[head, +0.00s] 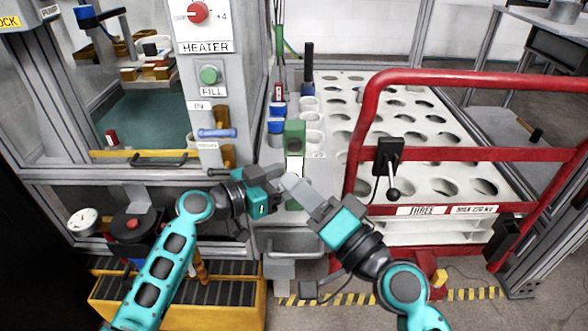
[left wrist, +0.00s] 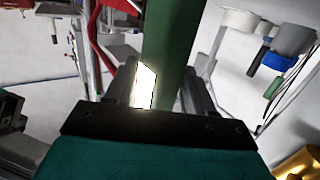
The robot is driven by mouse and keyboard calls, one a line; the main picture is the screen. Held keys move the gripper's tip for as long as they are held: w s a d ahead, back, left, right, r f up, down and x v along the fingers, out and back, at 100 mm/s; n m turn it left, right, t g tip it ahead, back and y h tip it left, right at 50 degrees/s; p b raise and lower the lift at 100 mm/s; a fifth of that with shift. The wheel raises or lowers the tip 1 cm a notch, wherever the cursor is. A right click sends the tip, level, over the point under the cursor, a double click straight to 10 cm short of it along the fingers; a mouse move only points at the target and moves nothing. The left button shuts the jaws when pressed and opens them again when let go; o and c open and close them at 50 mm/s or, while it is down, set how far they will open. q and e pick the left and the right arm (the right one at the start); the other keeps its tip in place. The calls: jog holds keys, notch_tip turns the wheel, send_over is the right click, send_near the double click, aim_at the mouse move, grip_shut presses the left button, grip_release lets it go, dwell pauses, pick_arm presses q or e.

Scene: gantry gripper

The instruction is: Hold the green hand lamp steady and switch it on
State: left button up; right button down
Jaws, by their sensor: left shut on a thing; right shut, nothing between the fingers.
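The green hand lamp (head: 294,134) stands upright in the middle of the head view, with a bright white panel (head: 295,166) on its front. My left gripper (head: 284,173) is shut on the lamp's body from the left. In the left wrist view the green lamp (left wrist: 168,45) runs between the fingers of my left gripper (left wrist: 163,88), and the panel (left wrist: 146,86) glows white there. My right gripper (head: 290,183) is shut and empty, its tips at the lamp's front just below the panel. The fingertips hide part of the lamp, and I see no switch clearly.
Blue-topped cups (head: 277,110) stand in a rack behind the lamp. A red-railed cart (head: 470,78) with a white holed top stands to the right. A cabinet post with a green FILL button (head: 209,74) is to the left. A yellow step (head: 240,309) lies below.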

pick_arm(q)
jog(key=o, duration=1)
